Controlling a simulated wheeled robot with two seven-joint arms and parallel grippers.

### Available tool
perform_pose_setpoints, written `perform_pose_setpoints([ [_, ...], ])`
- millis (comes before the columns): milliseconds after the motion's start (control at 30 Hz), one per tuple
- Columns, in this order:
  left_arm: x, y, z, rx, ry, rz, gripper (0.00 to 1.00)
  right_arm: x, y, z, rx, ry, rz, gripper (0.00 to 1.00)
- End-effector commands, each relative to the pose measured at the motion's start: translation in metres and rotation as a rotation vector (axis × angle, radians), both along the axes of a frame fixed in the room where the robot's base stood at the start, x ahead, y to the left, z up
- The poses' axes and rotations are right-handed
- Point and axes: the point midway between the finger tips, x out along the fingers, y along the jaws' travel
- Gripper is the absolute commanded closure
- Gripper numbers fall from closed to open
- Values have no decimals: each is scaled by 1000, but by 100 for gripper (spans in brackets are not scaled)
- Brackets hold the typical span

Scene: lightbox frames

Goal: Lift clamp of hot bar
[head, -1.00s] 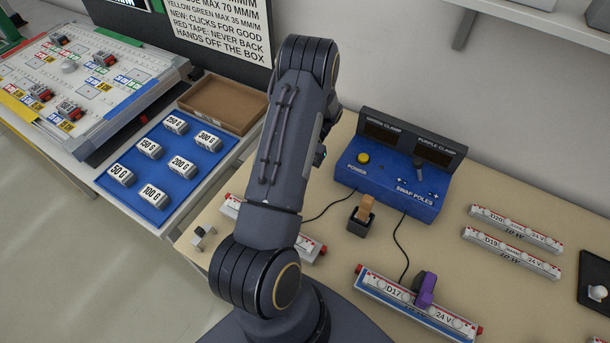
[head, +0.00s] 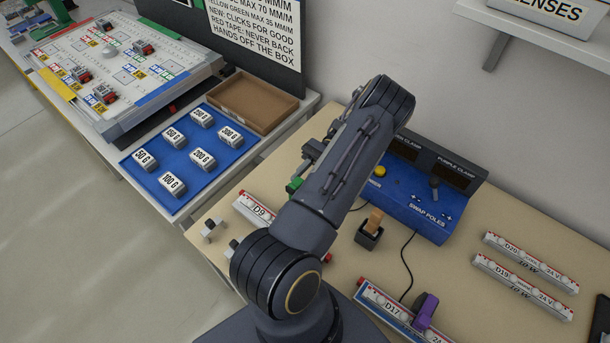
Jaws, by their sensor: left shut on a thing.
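My left gripper (head: 303,172) shows partly behind my left arm. It is shut on the green clamp (head: 294,185), of which only a small part shows. The clamp appears apart from and above the white bar D9 (head: 256,209), whose middle is hidden by my arm. A purple clamp (head: 424,311) sits on the white bar D17 (head: 383,303) at the front. The blue power box (head: 416,208) with dark clamp displays and a yellow button stands against the wall. My right gripper is not in view.
Bars D20 (head: 529,262) and D19 (head: 522,287) lie at the right. A small dark holder (head: 369,236) with a tan piece stands before the box. At left are a blue mat (head: 158,190) with several weights and an empty brown tray (head: 251,105). Cables cross the table.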

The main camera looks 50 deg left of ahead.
Motion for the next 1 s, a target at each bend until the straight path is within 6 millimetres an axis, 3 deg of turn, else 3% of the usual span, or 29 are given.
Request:
perform_pose_setpoints([
  [33,0,-1,-1,-2,-5,0,76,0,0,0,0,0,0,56],
  [200,0,0,-1,-1,-3,0,56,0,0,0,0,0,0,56],
  [667,0,0,8,-1,6,-3,56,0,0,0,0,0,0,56],
  [867,1,-1,30,5,0,-5,56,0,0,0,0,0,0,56],
  [1000,-12,-21,58,-5,-8,1,56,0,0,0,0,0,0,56],
])
